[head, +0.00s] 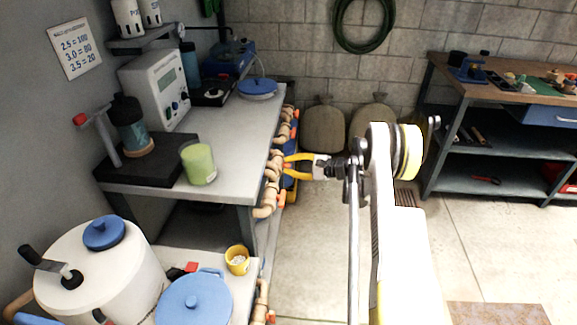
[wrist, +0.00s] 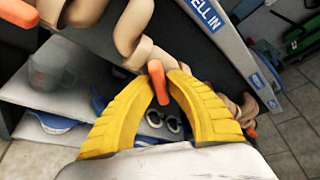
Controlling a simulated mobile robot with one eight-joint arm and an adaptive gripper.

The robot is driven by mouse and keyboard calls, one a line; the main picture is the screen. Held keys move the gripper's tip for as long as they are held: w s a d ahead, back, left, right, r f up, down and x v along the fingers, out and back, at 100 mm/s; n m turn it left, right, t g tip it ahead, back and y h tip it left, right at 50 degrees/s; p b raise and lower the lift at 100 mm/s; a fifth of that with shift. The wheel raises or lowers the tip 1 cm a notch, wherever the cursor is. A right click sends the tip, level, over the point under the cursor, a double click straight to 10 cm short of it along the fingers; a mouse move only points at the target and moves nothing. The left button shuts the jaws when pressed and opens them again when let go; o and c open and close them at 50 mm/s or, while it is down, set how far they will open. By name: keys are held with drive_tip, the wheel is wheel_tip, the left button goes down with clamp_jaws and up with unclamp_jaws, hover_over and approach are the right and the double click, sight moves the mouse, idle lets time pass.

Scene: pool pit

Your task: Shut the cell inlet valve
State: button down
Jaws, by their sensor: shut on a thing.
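My gripper (head: 290,165) reaches from the right to the tan pipes along the bench's front edge. In the wrist view my gripper (wrist: 162,80) has its yellow fingers closed around an orange valve handle (wrist: 158,84). The handle sits beside a tan pipe (wrist: 130,35). A blue label (wrist: 204,14) on the grey rail above ends in "ELL IN"; its start is cut off. The fingers hide part of the handle and its stem. In the head view the gripper covers this handle.
A green cup (head: 198,163) stands near the bench edge. A second blue label (wrist: 266,88) and another orange handle (wrist: 252,132) lie further along the rail. A workbench (head: 432,90) stands at right; the floor between is open.

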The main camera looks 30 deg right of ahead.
drive_tip(key=m+g, duration=0.2)
drive_tip(key=m, duration=0.2)
drive_tip(key=shift+g+y, duration=0.3)
drive_tip(key=shift+m+g+y, duration=0.6)
drive_tip(key=shift+m+g, duration=0.3)
drive_tip(key=shift+m, duration=0.6)
drive_tip(key=c, duration=1.4)
unclamp_jaws()
drive_tip(key=v, duration=1.2)
